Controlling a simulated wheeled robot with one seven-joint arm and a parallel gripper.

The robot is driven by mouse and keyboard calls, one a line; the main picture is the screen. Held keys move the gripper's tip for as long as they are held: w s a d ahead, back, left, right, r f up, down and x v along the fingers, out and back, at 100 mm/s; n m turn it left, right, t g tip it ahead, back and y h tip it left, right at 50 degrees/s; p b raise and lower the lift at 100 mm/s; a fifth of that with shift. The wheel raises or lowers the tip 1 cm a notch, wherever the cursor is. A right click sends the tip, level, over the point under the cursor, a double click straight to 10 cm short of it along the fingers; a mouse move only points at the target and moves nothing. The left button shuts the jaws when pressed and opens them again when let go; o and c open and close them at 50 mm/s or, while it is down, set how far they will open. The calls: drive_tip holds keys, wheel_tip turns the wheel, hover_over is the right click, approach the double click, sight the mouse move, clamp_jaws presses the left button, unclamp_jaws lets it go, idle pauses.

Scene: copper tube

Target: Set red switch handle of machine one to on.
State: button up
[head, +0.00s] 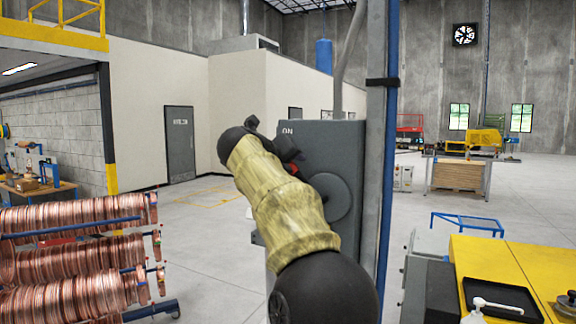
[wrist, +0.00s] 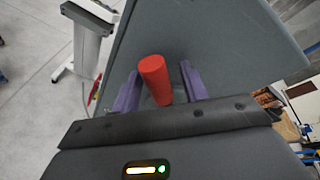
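The machine's grey switch box (head: 335,140) stands in the middle of the head view, with the label "ON" at its top left. A round grey hub (head: 335,196) shows on its face, partly behind my arm. In the wrist view, the red switch handle (wrist: 155,76) is a cylinder in front of the grey panel. My gripper (wrist: 160,72) is open, with its two purple fingers on either side of the handle. A gap shows on the handle's right; contact on the left cannot be told. In the head view my arm hides most of the handle.
A rack of copper coils (head: 75,255) stands at the lower left. A steel post (head: 376,150) with a blue edge rises just right of the box. A yellow machine top (head: 515,270) with a black tray (head: 500,298) is at the lower right. Open floor lies left of the box.

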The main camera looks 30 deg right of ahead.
drive_tip(key=shift+a, duration=0.1)
drive_tip(key=b+v, duration=0.3)
drive_tip(key=v, duration=1.4)
drive_tip(key=shift+b, duration=0.3)
drive_tip(key=shift+s+a, duration=0.1)
drive_tip(key=shift+s, duration=0.05)
